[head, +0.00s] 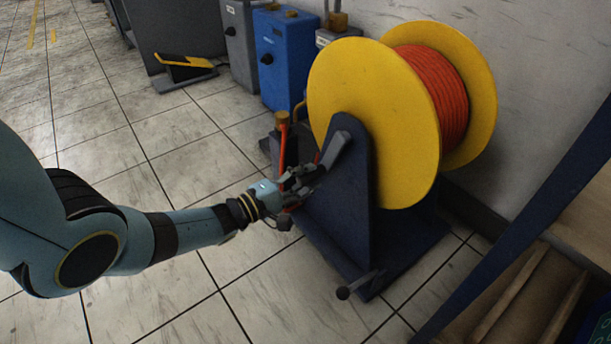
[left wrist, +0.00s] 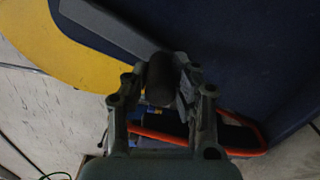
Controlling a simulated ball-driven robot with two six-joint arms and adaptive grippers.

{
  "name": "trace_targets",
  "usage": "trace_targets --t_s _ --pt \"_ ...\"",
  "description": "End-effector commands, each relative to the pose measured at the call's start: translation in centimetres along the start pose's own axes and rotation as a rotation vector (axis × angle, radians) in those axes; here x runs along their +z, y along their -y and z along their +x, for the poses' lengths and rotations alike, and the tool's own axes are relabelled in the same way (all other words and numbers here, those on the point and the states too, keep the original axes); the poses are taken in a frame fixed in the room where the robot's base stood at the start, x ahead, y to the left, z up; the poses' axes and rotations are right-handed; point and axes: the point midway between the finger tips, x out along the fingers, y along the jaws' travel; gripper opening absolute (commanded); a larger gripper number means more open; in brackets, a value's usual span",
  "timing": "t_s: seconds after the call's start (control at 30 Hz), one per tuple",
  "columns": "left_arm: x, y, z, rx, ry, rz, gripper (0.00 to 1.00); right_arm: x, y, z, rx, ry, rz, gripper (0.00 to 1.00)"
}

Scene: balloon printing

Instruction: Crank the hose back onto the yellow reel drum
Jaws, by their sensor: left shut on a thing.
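The yellow reel drum (head: 365,110) stands on a dark blue stand (head: 345,215), with orange hose (head: 440,95) wound between its two flanges. A grey crank arm (head: 338,147) on the stand's near side slants down and left. My left gripper (head: 303,182) is at its lower end. In the left wrist view my left gripper (left wrist: 160,88) is shut on the dark cylindrical crank handle (left wrist: 160,75), with the crank arm (left wrist: 110,30) behind. An orange length (head: 283,150), apparently hose, shows beyond the gripper; where it joins the drum is hidden. My right gripper is out of view.
Blue (head: 283,60) and grey (head: 240,45) cabinets stand behind along the wall. A wooden shelf (head: 530,300) is at lower right. The tiled floor at left is clear.

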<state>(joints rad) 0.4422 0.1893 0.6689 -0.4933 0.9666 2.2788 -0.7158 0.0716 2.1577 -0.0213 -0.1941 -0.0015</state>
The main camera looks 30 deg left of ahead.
Motion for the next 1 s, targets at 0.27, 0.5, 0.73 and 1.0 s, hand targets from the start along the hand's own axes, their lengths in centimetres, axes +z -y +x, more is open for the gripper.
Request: trace_targets --t_s 0.27,0.5,0.73,1.0 --pt "-0.1 0.2 -0.2 -0.007 -0.003 -0.001 0.48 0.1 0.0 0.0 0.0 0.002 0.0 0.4" --pt "-0.1 0.1 -0.1 -0.003 -0.002 -0.001 0.48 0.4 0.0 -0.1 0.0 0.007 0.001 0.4" --pt "0.0 0.2 -3.0 -0.005 -0.001 0.0 0.48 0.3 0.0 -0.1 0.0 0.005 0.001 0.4" --pt "-0.1 0.2 -8.9 -0.006 -0.002 0.0 0.48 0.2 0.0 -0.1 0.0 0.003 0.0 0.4"
